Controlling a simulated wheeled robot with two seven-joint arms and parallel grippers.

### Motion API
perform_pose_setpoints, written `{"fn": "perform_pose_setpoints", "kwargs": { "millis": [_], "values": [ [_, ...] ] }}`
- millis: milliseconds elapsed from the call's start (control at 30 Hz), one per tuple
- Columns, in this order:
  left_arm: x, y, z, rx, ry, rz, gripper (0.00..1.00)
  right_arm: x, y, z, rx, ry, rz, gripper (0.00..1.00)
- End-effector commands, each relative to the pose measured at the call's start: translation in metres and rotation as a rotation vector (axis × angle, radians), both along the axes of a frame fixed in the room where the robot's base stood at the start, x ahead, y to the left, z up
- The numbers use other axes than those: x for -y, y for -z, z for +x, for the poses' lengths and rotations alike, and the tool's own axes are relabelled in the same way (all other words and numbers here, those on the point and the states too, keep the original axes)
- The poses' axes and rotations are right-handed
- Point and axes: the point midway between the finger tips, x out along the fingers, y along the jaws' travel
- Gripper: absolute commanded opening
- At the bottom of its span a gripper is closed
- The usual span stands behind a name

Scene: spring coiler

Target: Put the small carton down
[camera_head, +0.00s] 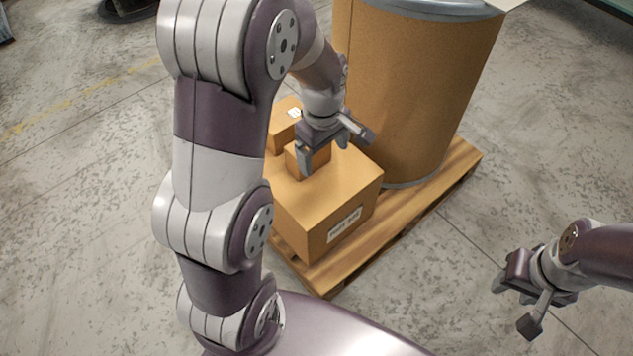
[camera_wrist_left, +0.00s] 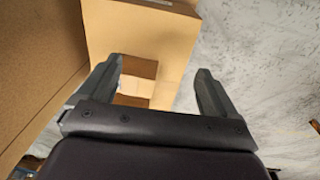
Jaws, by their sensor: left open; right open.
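The small carton (camera_head: 318,161) is a brown box sitting on top of a larger labelled carton (camera_head: 330,205). My left gripper (camera_head: 322,157) is over the small carton with its fingers apart. In the left wrist view, a small brown box (camera_wrist_left: 140,69) shows between the open fingers of my left gripper (camera_wrist_left: 158,66), with a gap to the right finger. Whether the left finger touches it is hard to tell. The larger carton (camera_wrist_left: 140,30) lies beneath. My right gripper (camera_head: 513,307) is open and empty at the lower right, away from the cartons.
Another carton (camera_head: 284,122) with a white label is behind the small one. A tall brown drum (camera_head: 420,90) stands right of the cartons on a wooden pallet (camera_head: 445,178). The concrete floor (camera_head: 540,130) at right is clear.

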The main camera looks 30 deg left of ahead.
Motion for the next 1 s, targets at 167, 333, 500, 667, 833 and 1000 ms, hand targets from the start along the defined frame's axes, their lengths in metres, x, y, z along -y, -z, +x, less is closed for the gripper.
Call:
{"fn": "perform_pose_setpoints", "kwargs": {
  "millis": [167, 333, 500, 667, 833, 1000],
  "values": [
    [0.032, 0.002, -0.072, 0.033, 0.839, 0.068, 0.92, 0.000, 0.000, 0.000, 0.000, 0.000, 0.000, 0.43],
    [0.041, 0.006, -0.102, 0.043, 1.188, 0.105, 0.92, 0.000, 0.000, 0.000, 0.000, 0.000, 0.000, 0.43],
    [0.041, 0.007, -0.105, 0.043, 1.221, 0.107, 0.92, 0.000, 0.000, 0.000, 0.000, 0.000, 0.000, 0.43],
    [0.041, 0.007, -0.104, 0.042, 1.219, 0.106, 0.92, 0.000, 0.000, 0.000, 0.000, 0.000, 0.000, 0.43],
    [0.041, 0.007, -0.104, 0.042, 1.218, 0.106, 0.92, 0.000, 0.000, 0.000, 0.000, 0.000, 0.000, 0.43],
    [0.041, 0.007, -0.104, 0.042, 1.217, 0.106, 0.92, 0.000, 0.000, 0.000, 0.000, 0.000, 0.000, 0.43]
  ]
}}
